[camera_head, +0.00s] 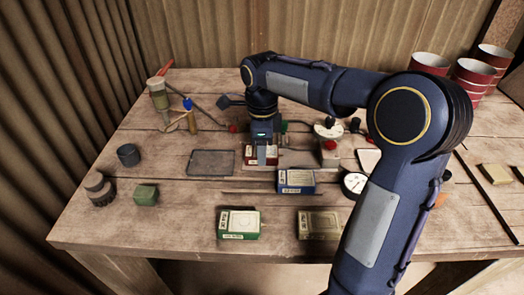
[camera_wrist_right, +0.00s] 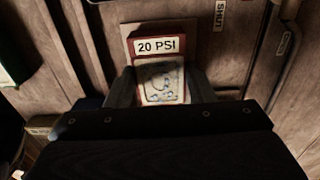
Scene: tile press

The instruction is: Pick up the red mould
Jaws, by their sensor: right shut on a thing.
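The red mould (camera_head: 249,151) is at the middle of the table in the head view, partly hidden by my right gripper (camera_head: 261,157). In the right wrist view the red mould (camera_wrist_right: 162,30) has a red edge, a pale "20 PSI" label and a pale face with a blue-grey pattern. My right gripper (camera_wrist_right: 161,88) has one finger on each side of the mould and is shut on it. I cannot tell whether the mould touches the surface under it. My left gripper is not in view.
A blue mould (camera_head: 296,188) lies just in front, with a green mould (camera_head: 239,230) and an olive mould (camera_head: 319,226) nearer the front edge. A grey tray (camera_head: 211,163) lies left. A round gauge (camera_head: 354,184) is to the right. Red tins (camera_head: 470,75) stand at back right.

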